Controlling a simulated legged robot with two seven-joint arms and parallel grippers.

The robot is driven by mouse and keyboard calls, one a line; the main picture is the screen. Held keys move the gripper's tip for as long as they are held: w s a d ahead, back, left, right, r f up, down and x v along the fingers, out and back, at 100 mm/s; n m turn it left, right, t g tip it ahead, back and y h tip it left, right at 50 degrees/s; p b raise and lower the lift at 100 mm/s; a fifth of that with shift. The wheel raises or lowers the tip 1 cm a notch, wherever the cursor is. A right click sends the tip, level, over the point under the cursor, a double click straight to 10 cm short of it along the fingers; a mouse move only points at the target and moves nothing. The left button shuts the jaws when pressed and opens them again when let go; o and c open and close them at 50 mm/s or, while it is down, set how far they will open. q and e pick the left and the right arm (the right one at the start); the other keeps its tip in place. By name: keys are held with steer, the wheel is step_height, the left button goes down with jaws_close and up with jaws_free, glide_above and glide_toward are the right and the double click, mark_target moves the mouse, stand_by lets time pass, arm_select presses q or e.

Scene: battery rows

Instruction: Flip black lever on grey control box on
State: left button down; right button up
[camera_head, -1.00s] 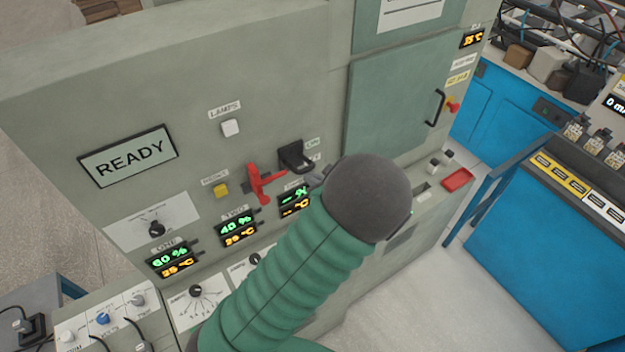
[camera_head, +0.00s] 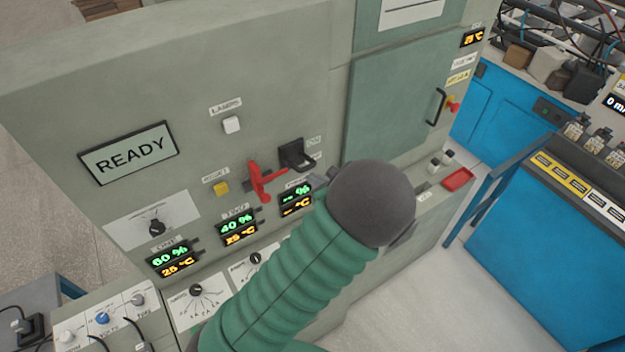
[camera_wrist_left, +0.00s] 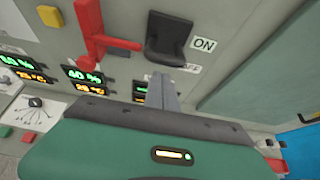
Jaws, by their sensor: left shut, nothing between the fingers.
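The grey control box (camera_head: 60,110) fills the left and middle of the head view. Its black lever (camera_head: 295,155) sits right of a red handle (camera_head: 260,180). In the left wrist view the black lever (camera_wrist_left: 168,38) is next to an ON label (camera_wrist_left: 203,45), with its lower end near a partly covered OFF label (camera_wrist_left: 190,69). My left gripper (camera_wrist_left: 163,88) is shut and empty, its fingertips just below the lever's lower end; I cannot tell whether they touch. In the head view the left gripper (camera_head: 322,181) is mostly hidden behind my wrist. My right gripper is not in view.
The red handle (camera_wrist_left: 95,40) stands out close left of the lever. A yellow button (camera_head: 221,188), a white button (camera_head: 232,124) and lit displays (camera_head: 237,228) surround it. A green door (camera_head: 395,100) is to the right. A blue bench (camera_head: 520,240) stands further right.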

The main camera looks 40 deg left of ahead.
arm_select(q)
steer(key=r+b+v, duration=0.1)
steer(key=b+v, duration=0.1)
steer(key=v, duration=0.7)
steer(key=shift+a+r, duration=0.25)
steer(key=shift+r, duration=0.05)
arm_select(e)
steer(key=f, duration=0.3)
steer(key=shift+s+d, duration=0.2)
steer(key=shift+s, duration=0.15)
